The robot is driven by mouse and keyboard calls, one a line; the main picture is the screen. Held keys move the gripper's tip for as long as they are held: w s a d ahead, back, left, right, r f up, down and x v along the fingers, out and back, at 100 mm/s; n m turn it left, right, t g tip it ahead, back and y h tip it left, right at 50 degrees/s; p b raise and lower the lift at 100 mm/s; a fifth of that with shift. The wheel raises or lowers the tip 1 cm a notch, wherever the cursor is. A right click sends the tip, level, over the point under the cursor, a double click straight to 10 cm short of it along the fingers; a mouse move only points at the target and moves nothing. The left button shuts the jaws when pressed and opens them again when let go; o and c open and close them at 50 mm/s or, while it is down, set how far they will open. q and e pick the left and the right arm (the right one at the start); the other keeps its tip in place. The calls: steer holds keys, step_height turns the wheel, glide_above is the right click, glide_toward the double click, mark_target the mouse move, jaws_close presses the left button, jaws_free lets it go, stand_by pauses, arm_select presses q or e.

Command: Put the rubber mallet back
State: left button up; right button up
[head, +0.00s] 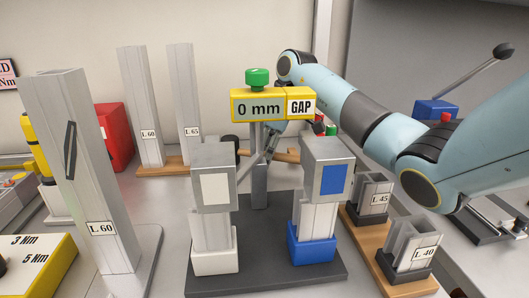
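The rubber mallet shows only in part behind the fixture. A piece of its wooden handle (286,156) lies roughly level between the two upright posts, and a dark round part (231,143) at the left may be its head. My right arm comes in from the right and bends down behind the yellow gap sign. My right gripper (266,150) is at the handle, mostly hidden by the sign and the fixture's centre post. Whether its fingers are closed on the handle is unclear. My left gripper is out of view.
The fixture has a white-marked post (214,190) and a blue-marked post (325,185) on a dark base (266,235), below the yellow gap sign (258,106). Tall L 60 (80,180) and L 65 (184,90) profiles stand left. Short profiles (410,247) stand on a wooden board at right.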

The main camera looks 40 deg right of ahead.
steer(key=p+v, duration=0.1)
steer(key=v, duration=1.1)
steer(key=shift+r, duration=0.15)
